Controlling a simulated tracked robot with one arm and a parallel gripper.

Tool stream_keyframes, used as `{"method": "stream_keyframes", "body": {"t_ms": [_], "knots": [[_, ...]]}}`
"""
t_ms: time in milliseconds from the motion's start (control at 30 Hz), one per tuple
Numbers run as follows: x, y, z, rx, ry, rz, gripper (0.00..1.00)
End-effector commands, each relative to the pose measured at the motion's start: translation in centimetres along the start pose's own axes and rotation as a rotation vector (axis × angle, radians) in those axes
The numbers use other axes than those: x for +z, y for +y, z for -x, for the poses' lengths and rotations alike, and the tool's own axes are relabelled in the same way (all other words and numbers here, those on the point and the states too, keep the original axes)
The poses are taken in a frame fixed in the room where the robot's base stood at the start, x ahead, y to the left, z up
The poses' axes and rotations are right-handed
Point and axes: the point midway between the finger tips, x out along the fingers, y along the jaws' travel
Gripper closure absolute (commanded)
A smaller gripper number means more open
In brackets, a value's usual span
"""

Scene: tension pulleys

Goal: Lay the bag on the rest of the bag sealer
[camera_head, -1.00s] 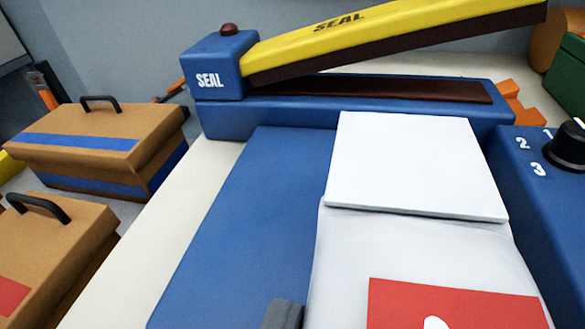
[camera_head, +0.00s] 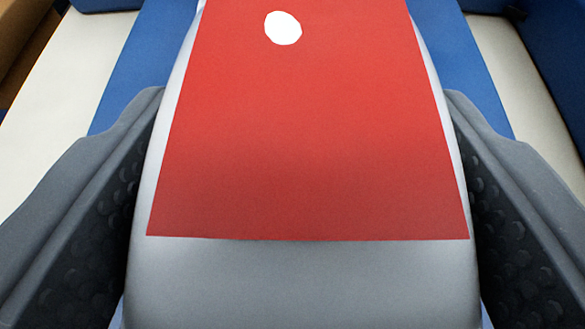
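The bag (camera_head: 300,285) is pale grey with a large red label (camera_head: 310,150) that has a white spot. It lies lengthwise up the middle of the camera_head view, over the blue surface (camera_head: 135,75) of the bag sealer. My gripper (camera_head: 305,95) straddles the bag. One grey finger with a dimpled pad stands on each side. Thin blue slivers show low down between the pads and the bag, so the fingers look apart, though very close. The bag's far end and the sealer's yellow arm are out of view now.
Off-white table top (camera_head: 55,75) shows left and right of the blue surface. Darker blue walls stand at the top right (camera_head: 535,45). A brown thing (camera_head: 22,40) is at the top left corner.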

Motion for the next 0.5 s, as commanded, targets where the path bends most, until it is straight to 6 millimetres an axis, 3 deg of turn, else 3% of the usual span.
{"method": "stream_keyframes", "body": {"t_ms": [300, 333, 400, 500], "knots": [[0.08, 0.00, -0.05, 0.000, 0.002, 0.000, 0.65], [0.08, 0.00, -0.06, 0.000, 0.002, 0.000, 0.31], [0.07, 0.00, -0.05, 0.000, 0.002, 0.000, 0.15], [0.05, -0.02, -0.05, 0.000, 0.003, 0.000, 0.15]]}}
